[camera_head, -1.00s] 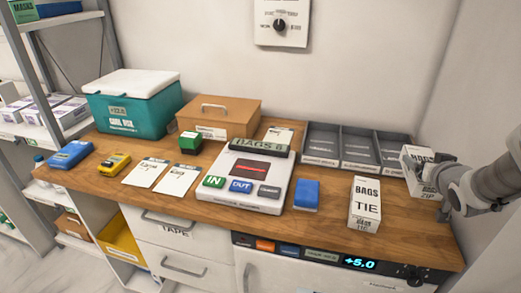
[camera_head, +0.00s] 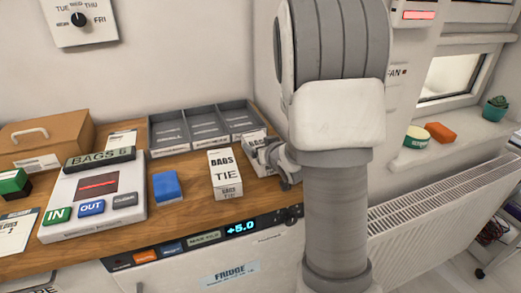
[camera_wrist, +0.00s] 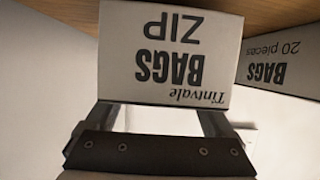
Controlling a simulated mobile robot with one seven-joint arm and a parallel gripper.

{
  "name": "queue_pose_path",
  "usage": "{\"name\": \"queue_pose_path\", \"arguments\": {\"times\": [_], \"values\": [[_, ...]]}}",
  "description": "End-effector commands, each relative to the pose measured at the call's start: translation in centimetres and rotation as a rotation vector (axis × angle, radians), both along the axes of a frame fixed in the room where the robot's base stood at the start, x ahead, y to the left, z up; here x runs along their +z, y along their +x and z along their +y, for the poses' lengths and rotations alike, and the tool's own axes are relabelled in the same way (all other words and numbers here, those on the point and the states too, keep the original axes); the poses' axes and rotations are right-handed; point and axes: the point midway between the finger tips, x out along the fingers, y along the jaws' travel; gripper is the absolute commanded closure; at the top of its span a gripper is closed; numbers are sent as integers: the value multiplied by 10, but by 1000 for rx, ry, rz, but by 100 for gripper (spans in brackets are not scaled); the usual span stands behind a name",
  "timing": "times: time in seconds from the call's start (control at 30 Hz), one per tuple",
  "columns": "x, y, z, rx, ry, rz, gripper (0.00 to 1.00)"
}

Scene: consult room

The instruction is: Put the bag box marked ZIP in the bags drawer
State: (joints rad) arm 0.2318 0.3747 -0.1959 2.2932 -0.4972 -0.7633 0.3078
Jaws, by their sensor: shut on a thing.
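The white bag box marked ZIP (camera_wrist: 170,55) fills the upper middle of the wrist view, its print upside down. In the head view the ZIP box (camera_head: 253,138) is at the right end of the counter, partly hidden by my gripper (camera_head: 268,154). My gripper is shut on it, with a finger on each side in the wrist view. I cannot tell whether the box touches the counter. A second bag box, marked TIE (camera_head: 224,172), stands just left of it. No drawer marked bags can be made out.
A grey divided tray (camera_head: 203,128) lies behind the boxes. A blue block (camera_head: 166,186) and a white device with IN and OUT buttons (camera_head: 98,197) are further left. A fridge (camera_head: 225,275) is below the counter. A radiator (camera_head: 445,215) and windowsill are at right.

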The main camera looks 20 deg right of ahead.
Motion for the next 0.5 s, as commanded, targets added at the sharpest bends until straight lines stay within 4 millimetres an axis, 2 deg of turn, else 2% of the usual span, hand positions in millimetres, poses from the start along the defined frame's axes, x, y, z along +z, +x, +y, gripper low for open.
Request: {"name": "queue_pose_path", "arguments": {"times": [0.03,0.4,0.43,0.5], "values": [[-7,0,0,-1,0,0,83],[-10,0,0,-1,-1,-2,83],[-10,0,0,-1,0,-1,11],[-9,0,0,-1,0,0,0]]}}
